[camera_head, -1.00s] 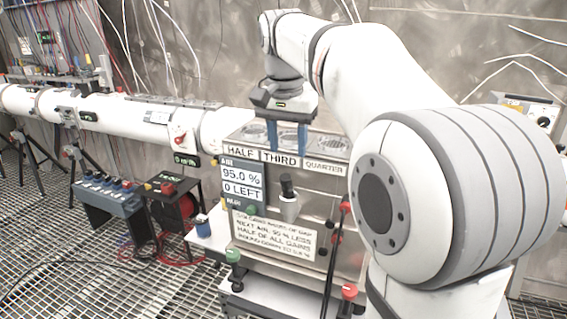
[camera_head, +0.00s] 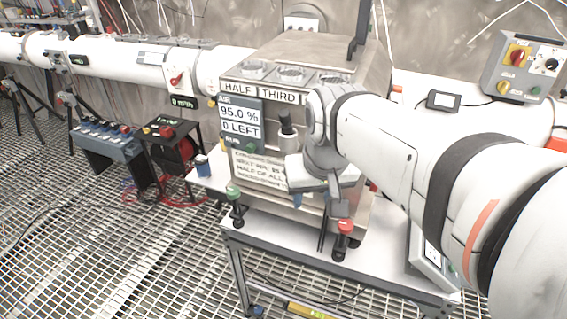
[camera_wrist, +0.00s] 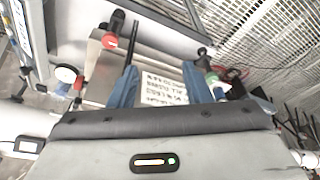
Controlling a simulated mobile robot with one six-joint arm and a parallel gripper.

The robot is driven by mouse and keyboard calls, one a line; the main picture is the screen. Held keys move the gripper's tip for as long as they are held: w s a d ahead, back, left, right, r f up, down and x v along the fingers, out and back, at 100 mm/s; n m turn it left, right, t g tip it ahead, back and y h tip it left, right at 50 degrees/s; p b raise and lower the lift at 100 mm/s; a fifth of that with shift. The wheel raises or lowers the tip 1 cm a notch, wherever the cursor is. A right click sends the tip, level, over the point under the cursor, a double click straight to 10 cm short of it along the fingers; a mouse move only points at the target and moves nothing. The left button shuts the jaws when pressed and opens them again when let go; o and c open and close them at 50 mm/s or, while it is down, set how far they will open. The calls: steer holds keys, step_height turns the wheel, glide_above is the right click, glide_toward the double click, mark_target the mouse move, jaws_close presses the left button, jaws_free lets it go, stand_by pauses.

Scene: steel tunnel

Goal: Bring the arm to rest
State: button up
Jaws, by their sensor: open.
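My arm reaches in from the right in the head view, and my gripper (camera_head: 312,198) hangs low in front of the steel box (camera_head: 345,80). In the wrist view its two blue fingers (camera_wrist: 160,82) are spread apart with nothing seen between them. The box's front carries a display (camera_head: 241,120) reading 95.0 % and 0 LEFT, and a printed note (camera_head: 258,170) partly hidden by my gripper. HALF and THIRD labels show along its top edge; my arm covers the place to their right.
A white table (camera_head: 375,245) bears the box. A green knob (camera_head: 234,193) and a red knob (camera_head: 345,227) stand at its front. A control box (camera_head: 522,65) is at the upper right. A white pipe (camera_head: 110,60) runs left; the grated floor there has free room.

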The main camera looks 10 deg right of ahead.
steer(key=shift+n, duration=0.5)
steer(key=s+f, duration=0.1)
steer(key=f, duration=0.1)
steer(key=s+a+f, duration=0.1)
steer(key=s+f, duration=0.1)
steer(key=shift+s, duration=0.1)
steer(key=shift+c, duration=0.8)
